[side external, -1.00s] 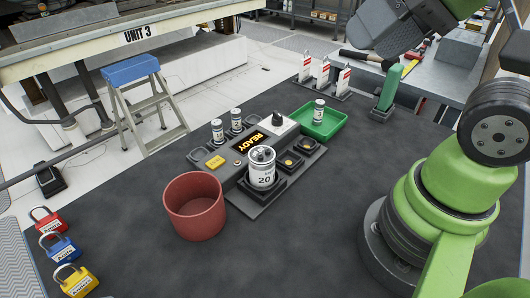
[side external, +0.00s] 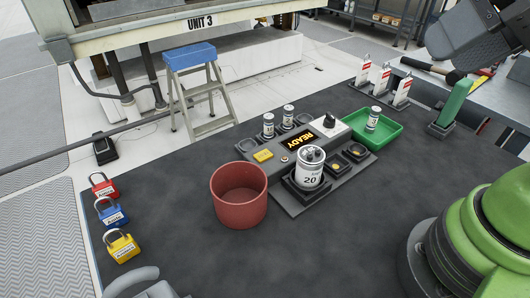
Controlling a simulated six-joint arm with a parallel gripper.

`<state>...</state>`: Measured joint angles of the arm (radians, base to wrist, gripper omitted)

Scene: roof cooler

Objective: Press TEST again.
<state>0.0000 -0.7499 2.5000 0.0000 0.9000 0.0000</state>
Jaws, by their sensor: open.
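The tester (side external: 283,169) stands on the dark table mat, and its display (side external: 299,142) reads READY in yellow letters. A yellow rectangular button (side external: 263,156) sits left of the display; its label is too small to read, so I cannot confirm it is TEST. A small round brass-coloured part (side external: 285,158) is beside it. A silver-white can marked 20 (side external: 311,170) stands upright in the front cradle. The fingers of my gripper are not visible; only parts of my arm show at the right, well apart from the tester.
A red bin (side external: 239,207) stands just left of the tester. A green tray (side external: 386,130) holds a small can (side external: 373,118). Red, blue and yellow padlocks (side external: 122,246) lie at the left edge. An unidentified grey thing (side external: 150,287) shows at the bottom. Front mat is clear.

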